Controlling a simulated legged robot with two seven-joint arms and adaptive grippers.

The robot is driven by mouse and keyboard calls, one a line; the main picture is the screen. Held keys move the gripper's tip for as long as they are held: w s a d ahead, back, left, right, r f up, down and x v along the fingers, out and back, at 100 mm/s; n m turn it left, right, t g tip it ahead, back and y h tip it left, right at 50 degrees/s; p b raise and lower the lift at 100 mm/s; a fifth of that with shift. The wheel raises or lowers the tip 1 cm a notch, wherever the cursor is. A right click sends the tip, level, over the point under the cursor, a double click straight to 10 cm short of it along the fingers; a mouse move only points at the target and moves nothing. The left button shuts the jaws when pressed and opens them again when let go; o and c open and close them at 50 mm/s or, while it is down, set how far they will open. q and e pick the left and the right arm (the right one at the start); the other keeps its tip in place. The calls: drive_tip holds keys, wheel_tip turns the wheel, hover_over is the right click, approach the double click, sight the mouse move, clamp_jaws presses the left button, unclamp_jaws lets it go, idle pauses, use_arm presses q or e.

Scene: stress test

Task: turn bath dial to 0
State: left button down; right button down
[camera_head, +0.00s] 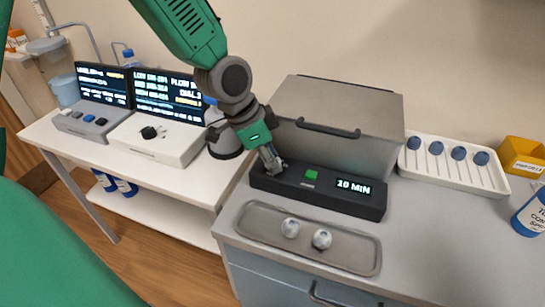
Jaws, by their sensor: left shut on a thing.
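The bath is a grey lidded box (340,125) with a black control panel (340,203) along its front. The panel has a green button (312,174) and a lit display (354,187) reading "10 MIN". My left gripper (273,164) reaches down from above to the panel's left end. Its fingers are shut on what looks like the bath dial, which they mostly hide, so its pointer and setting cannot be read. My right gripper is not in view.
A metal tray (262,222) with two round silver pieces lies in front of the panel. A white rack (480,176) with blue-capped sticks and a yellow box (522,156) stand at right. At left, a white table (66,143) bears two screens and a white box with a black knob (149,132).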

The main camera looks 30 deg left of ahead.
use_arm(q)
drive_tip(key=n+y+p, duration=0.1)
drive_tip(key=n+p, duration=0.1)
drive_tip(key=n, duration=0.1)
drive_tip(key=n+t+y+p, duration=0.1)
drive_tip(key=n+p, duration=0.1)
drive_tip(key=n, duration=0.1)
drive_tip(key=shift+d+r, duration=0.1)
drive_tip(key=shift+r, duration=0.1)
drive_tip(key=n+y+p, duration=0.1)
drive_tip(key=n+p, duration=0.1)
drive_tip(key=n, duration=0.1)
drive_tip(key=shift+d+n+y+p, duration=0.1)
drive_tip(key=shift+n+y+p, duration=0.2)
drive_tip(key=shift+w+n+y+p, duration=0.1)
drive_tip(key=shift+n+y+p, duration=0.4)
drive_tip(key=shift+n+p, duration=0.8)
drive_tip(key=shift+f+n, duration=0.1)
drive_tip(key=shift+n, duration=0.3)
drive_tip(key=c, duration=1.5)
unclamp_jaws()
